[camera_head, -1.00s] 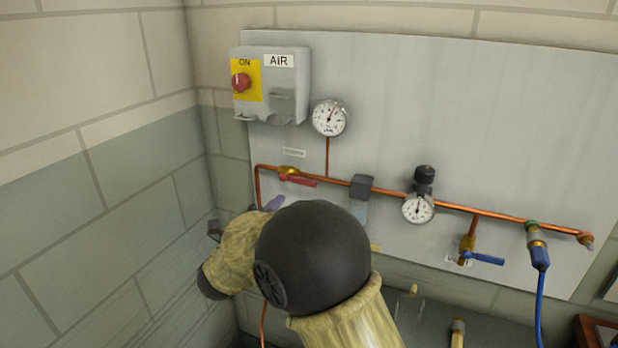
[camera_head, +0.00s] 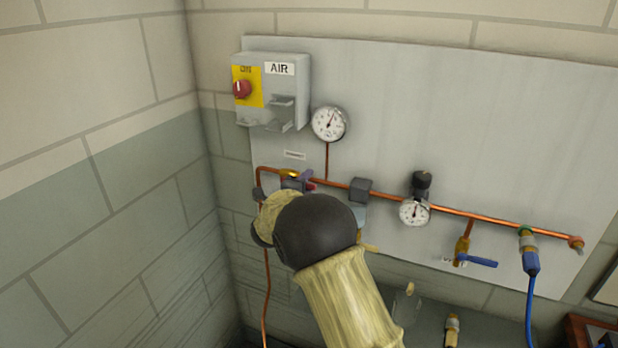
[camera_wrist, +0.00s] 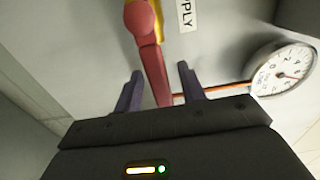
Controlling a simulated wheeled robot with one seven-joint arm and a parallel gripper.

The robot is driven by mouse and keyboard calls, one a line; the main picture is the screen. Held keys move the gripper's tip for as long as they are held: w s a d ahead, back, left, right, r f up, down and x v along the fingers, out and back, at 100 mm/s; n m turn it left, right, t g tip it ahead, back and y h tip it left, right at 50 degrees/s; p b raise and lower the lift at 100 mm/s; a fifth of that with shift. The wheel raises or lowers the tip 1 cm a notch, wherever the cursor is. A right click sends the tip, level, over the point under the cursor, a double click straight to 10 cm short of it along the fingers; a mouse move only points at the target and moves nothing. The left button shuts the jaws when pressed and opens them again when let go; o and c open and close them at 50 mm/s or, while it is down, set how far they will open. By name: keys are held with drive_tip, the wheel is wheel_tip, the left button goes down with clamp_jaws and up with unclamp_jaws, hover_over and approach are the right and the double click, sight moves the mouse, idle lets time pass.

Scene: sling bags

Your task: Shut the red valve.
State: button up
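The red valve has a brass body (camera_head: 289,173) on the copper pipe at the left of the panel. In the head view its red handle (camera_head: 311,186) is mostly hidden by my gripper (camera_head: 287,180). In the wrist view the red handle (camera_wrist: 152,65) runs down from its pivot, along the line of the pipe. My gripper (camera_wrist: 158,75) is open, with one dark finger on each side of the handle's lower part. Gaps show between the handle and both fingers. The handle's far end is hidden behind the gripper body.
An AIR switch box (camera_head: 275,90) with a red knob is above the valve. A pressure gauge (camera_head: 329,123) stands up to the right of it. A grey block (camera_head: 360,190), a regulator gauge (camera_head: 414,211) and a blue-handled valve (camera_head: 478,261) follow rightward. A wall lies close on the left.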

drive_tip(key=shift+x, duration=1)
drive_tip(key=shift+s+a, duration=0.15)
drive_tip(key=shift+s, duration=0.15)
drive_tip(key=c, duration=0.6)
clamp_jaws()
